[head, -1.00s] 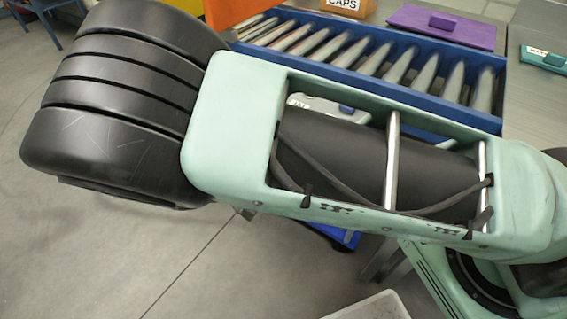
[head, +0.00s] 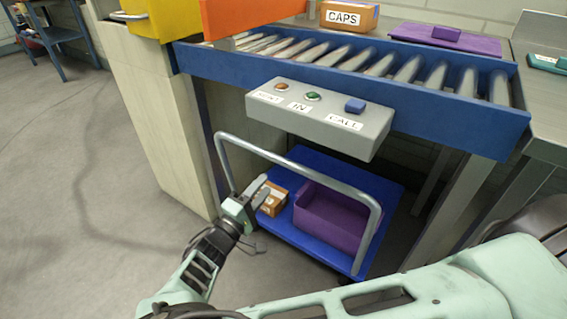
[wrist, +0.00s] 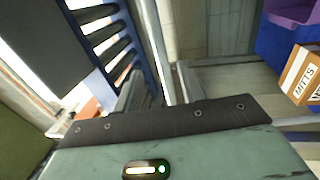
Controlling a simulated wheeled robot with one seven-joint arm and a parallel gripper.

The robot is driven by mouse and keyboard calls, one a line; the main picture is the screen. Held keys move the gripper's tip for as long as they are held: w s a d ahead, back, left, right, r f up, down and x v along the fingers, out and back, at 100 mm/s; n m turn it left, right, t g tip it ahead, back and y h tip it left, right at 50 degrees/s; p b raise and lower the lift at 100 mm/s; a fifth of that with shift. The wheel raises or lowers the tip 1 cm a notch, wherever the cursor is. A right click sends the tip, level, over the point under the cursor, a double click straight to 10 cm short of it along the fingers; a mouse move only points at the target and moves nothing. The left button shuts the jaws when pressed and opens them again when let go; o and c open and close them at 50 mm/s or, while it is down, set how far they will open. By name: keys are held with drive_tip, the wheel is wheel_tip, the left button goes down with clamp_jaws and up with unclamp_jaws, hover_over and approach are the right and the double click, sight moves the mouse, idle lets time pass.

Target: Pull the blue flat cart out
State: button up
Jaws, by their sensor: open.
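The blue flat cart (head: 385,185) stands under the roller conveyor, and its blue deck shows at the right of the wrist view (wrist: 272,42). Its grey tubular handle (head: 300,161) rises at the near side as a hoop. On the deck are a small cardboard box (head: 272,203) and a purple bin (head: 335,222). My gripper (head: 249,188) is open at the handle's left upright. In the wrist view, the upright (wrist: 153,45) runs down between the two fingers (wrist: 158,88). I cannot tell whether either finger touches it.
The conveyor's blue frame (head: 430,105) and a grey control box (head: 320,118) with buttons overhang the cart. A pale cabinet (head: 155,125) stands close on the left. A conveyor leg (head: 445,205) is on the right. Grey floor (head: 60,180) is clear at left.

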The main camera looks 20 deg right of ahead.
sight(284, 162)
drive_tip(key=x, duration=1)
drive_tip(key=shift+w+d+b, duration=0.1)
drive_tip(key=shift+b, duration=0.2)
clamp_jaws()
